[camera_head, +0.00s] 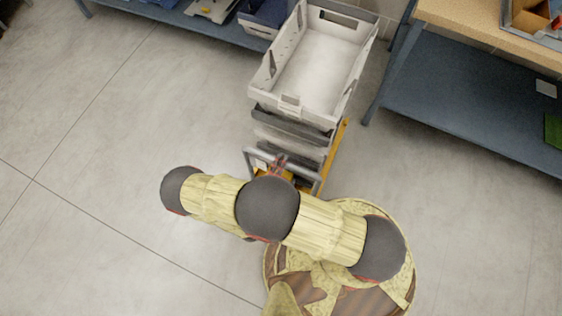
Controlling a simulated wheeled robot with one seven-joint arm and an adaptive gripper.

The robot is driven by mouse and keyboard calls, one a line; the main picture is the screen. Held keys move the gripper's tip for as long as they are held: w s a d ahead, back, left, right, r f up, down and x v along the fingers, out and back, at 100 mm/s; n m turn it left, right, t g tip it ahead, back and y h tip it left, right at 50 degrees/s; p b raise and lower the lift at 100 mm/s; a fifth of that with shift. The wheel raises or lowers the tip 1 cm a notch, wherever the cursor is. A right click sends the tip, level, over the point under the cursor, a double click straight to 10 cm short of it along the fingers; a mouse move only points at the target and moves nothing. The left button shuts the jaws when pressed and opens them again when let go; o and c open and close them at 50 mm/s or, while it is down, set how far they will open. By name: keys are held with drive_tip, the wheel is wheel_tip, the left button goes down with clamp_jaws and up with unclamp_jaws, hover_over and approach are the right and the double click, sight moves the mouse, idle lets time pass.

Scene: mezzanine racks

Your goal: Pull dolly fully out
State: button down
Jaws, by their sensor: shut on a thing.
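The dolly is a low yellow frame (340,133) with a grey tubular handle (305,177) at its near end. A stack of crates rides on it: a white, empty crate (296,101) on top, with grey and white ones below. It stands in the gap between two blue racks, its near end on the open floor. My gripper (279,162) is at the handle and shut on it, mostly hidden behind my arm. My arm also hides part of the dolly's near end.
A blue rack (215,27) with bins stands at the upper left. A blue rack (470,105) with a wooden top stands at the right, close to the dolly. The grey tiled floor (110,130) is clear at the left and lower right.

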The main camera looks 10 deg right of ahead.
drive_tip(key=shift+s+a+f, duration=0.1)
drive_tip(key=shift+a, duration=0.05)
drive_tip(key=c, duration=1.9)
unclamp_jaws()
drive_tip(key=shift+s+a, duration=0.1)
drive_tip(key=shift+o, duration=1.1)
drive_tip(key=v, duration=0.7)
drive_tip(key=shift+s, duration=0.15)
